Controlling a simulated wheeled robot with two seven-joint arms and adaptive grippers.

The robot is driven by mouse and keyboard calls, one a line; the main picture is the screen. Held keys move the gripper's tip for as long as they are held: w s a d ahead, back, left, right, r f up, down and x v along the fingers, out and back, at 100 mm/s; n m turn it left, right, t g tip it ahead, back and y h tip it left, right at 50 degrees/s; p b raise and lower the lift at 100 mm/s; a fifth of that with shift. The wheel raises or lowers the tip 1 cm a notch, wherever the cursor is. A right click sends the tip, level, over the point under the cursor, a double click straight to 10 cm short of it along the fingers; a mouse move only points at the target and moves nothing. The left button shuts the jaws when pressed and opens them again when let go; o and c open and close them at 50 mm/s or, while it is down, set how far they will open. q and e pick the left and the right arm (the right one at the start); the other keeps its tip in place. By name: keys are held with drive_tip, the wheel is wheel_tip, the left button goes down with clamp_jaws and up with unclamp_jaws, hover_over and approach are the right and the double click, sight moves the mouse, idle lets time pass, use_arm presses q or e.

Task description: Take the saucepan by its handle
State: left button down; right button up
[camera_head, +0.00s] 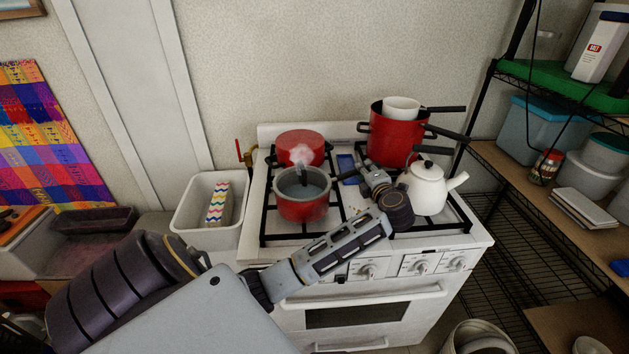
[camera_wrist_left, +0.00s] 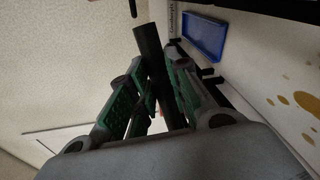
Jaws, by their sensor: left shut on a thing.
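The saucepan (camera_head: 303,208) is red with a grey inside and sits on the front left of the white stove (camera_head: 410,243). Its black handle (camera_head: 346,176) points right, toward my left gripper (camera_head: 366,172). My left arm reaches across the stove front, and the gripper is shut on the handle. In the left wrist view the dark handle (camera_wrist_left: 148,45) runs between the green-padded fingers of my left gripper (camera_wrist_left: 154,82). The fingers partly hide it. My right gripper is in neither view.
A red pot (camera_head: 302,145) stands behind the saucepan, with steam in front. A tall red pot (camera_head: 392,137) holding a white pot stands back right. A white kettle (camera_head: 427,188) is right of my gripper. A blue tray (camera_wrist_left: 205,35) lies close by. A white bin (camera_head: 212,232) stands left.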

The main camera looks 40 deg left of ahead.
use_arm(q)
wheel_tip(320, 180, up, 10)
idle(1.1)
idle(0.4)
